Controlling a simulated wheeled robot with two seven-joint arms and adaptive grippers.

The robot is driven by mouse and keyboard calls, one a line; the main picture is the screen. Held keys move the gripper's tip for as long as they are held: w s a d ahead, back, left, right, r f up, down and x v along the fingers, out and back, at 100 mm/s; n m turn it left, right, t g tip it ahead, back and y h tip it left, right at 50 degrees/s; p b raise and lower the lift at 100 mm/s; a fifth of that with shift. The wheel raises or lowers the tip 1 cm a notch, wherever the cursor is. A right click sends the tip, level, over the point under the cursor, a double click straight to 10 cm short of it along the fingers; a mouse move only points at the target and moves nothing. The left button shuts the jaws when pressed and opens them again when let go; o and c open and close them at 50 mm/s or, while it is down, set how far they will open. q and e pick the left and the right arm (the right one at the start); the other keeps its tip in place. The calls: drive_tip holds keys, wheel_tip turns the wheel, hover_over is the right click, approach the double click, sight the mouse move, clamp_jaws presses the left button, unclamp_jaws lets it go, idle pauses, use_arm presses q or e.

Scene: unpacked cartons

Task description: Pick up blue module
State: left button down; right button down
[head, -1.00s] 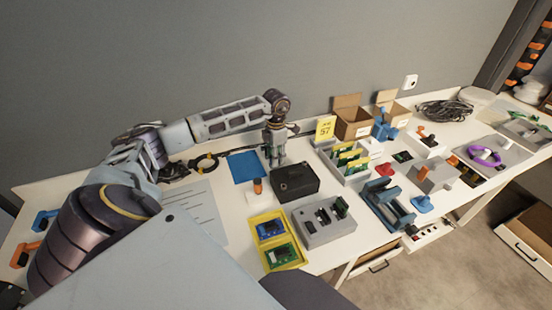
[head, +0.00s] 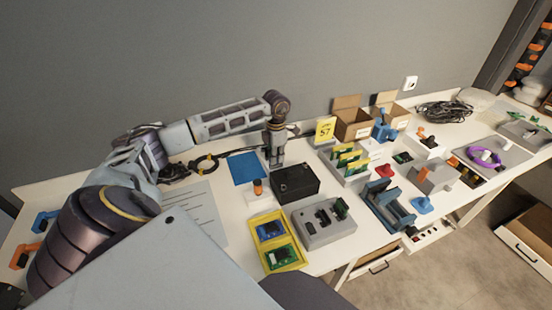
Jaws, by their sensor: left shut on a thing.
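The blue module (head: 270,230) lies in the upper compartment of a yellow tray (head: 302,263) at the front of the table. A green module (head: 280,256) lies in the compartment below it. My left gripper (head: 276,162) points down at the back left edge of a black box (head: 303,186), well behind the yellow tray and apart from the blue module. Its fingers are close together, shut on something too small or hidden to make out. My right gripper is not in view.
A grey fixture (head: 325,232) stands right of the yellow tray. A blue mat (head: 244,168) and a small orange-topped piece (head: 258,187) are left of the black box. Yellow-green boards (head: 350,160) stand in a rack at right. Open cartons (head: 352,128) are behind.

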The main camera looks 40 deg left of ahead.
use_arm(q)
drive_tip(key=shift+r, duration=0.15)
drive_tip(key=shift+r+p, duration=0.3)
drive_tip(key=shift+r, duration=4.6)
